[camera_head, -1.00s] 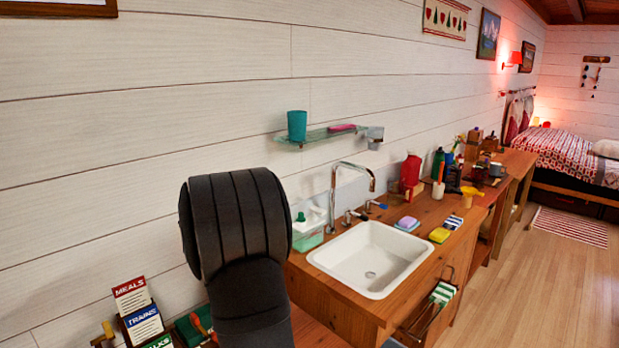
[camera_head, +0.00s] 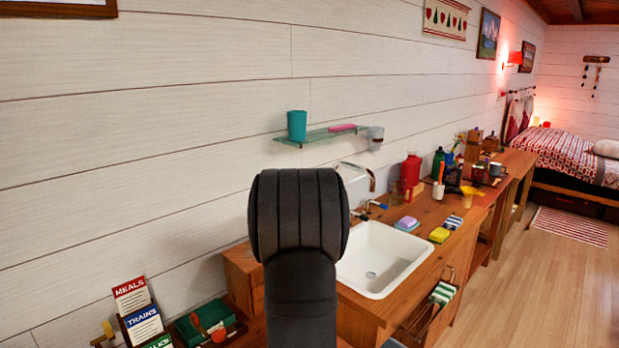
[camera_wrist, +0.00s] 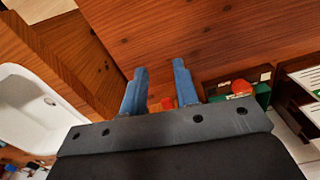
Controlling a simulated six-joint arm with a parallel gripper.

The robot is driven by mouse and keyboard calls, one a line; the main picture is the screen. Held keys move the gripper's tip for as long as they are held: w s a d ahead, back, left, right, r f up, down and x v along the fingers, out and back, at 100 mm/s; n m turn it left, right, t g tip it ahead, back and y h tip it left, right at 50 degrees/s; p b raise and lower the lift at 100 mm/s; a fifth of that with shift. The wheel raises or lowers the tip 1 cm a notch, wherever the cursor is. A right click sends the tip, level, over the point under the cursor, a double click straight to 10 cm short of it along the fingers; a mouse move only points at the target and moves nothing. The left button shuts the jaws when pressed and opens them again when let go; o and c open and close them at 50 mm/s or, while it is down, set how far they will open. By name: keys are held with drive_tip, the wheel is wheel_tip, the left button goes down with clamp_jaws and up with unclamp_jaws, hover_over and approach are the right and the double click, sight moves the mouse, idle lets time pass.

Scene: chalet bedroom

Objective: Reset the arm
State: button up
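My gripper (camera_wrist: 160,82) shows in the wrist view with two blue fingers spread apart. Nothing is held between them. It is over a wooden surface (camera_wrist: 200,35), with a small red thing partly visible low between the fingers. In the head view my dark arm stands in front of the counter, left of the white sink (camera_head: 385,258), and hides part of the tap and counter. The gripper itself is hidden in that view.
A card rack (camera_head: 143,315) and a green box with a red-handled thing (camera_head: 208,320) are at the lower left. A glass shelf with a teal cup (camera_head: 297,125) is on the wall.

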drive_tip(key=s+d+f+m, duration=0.1)
drive_tip(key=d+f+m, duration=0.1)
drive_tip(key=d+m, duration=0.4)
drive_tip(key=d, duration=0.2)
drive_tip(key=shift+s+d+f+m, duration=0.2)
drive_tip(key=shift+d+m, duration=0.1)
drive_tip(key=shift+d, duration=0.1)
